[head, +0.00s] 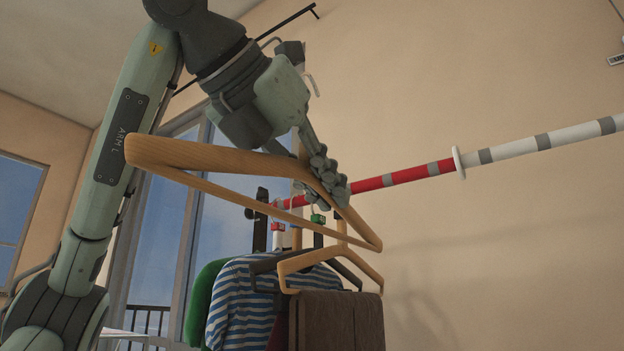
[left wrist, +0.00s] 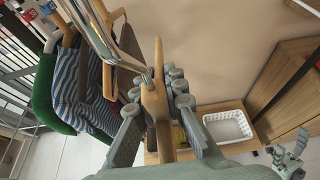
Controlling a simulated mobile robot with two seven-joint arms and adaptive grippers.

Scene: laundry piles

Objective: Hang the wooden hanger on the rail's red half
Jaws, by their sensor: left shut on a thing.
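My left gripper (head: 325,180) is shut on the wooden hanger (head: 215,155), gripping it near its middle. The hanger is empty and held in front of the hanging clothes, with its bar sloping down to the right. In the left wrist view the hanger (left wrist: 153,85) shows edge-on between the fingers, its metal hook (left wrist: 104,48) reaching to the upper left. The rail's red half (head: 405,176) runs behind the gripper, partly hidden by it. I cannot see the hook on the rail. A grey-green part at the lower right of the wrist view looks like my right gripper (left wrist: 290,155); its jaws are unclear.
A striped shirt (head: 243,300), a green garment (head: 202,300) and a brown garment (head: 337,320) on another wooden hanger hang below the rail's left end. A white disc (head: 458,162) divides the red half from the white half (head: 570,133). The red stretch beside the disc is clear.

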